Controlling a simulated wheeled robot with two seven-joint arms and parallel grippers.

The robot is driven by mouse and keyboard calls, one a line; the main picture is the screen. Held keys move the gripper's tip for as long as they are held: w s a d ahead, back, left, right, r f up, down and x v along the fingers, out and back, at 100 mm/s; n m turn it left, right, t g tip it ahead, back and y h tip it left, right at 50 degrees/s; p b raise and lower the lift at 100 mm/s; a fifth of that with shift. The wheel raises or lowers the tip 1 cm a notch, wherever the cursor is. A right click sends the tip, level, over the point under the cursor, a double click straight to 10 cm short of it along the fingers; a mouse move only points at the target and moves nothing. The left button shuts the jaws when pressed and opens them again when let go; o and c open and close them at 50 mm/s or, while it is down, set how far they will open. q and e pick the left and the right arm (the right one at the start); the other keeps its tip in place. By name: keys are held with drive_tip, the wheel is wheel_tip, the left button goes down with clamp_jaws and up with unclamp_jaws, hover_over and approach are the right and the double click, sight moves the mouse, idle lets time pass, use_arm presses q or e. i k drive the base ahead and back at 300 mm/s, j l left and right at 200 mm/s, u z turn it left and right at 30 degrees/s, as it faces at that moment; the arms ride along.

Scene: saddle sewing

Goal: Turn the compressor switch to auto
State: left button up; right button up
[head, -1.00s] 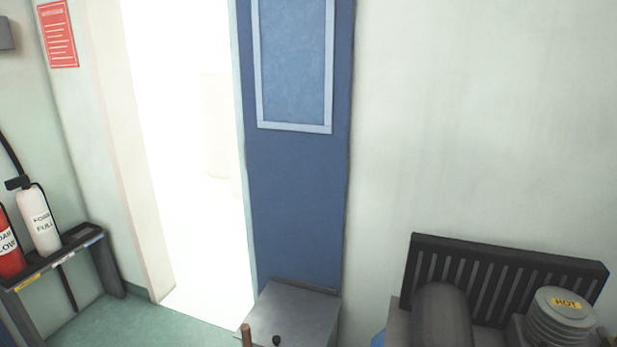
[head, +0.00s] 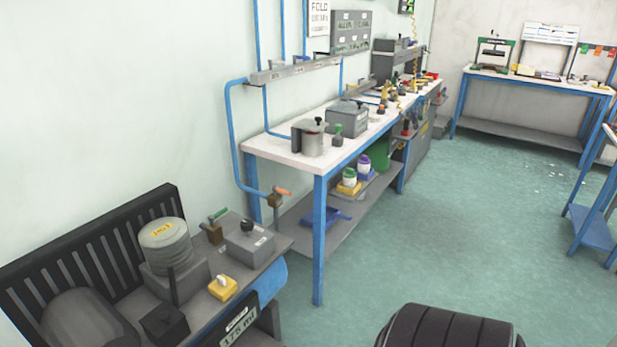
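The compressor stands at the lower left of the head view. It has a blue tank (head: 271,285), a grey ribbed pump head (head: 165,245) with a yellow HOT label, and a grey motor (head: 88,322). A yellow block with a pale top (head: 223,288) sits on its top plate. Behind it is a grey box with a black knob (head: 249,240). I cannot tell which of these is the switch, nor read its setting. Neither of my grippers is in view.
A white-topped workbench (head: 270,150) with blue legs runs along the wall, carrying pots and tools. A black slatted guard (head: 125,225) stands behind the compressor. A dark ribbed shape (head: 450,325) I cannot identify is at the bottom. The green floor (head: 440,220) is open.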

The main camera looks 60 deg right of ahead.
sight(246, 226)
drive_tip(key=z, duration=1.4)
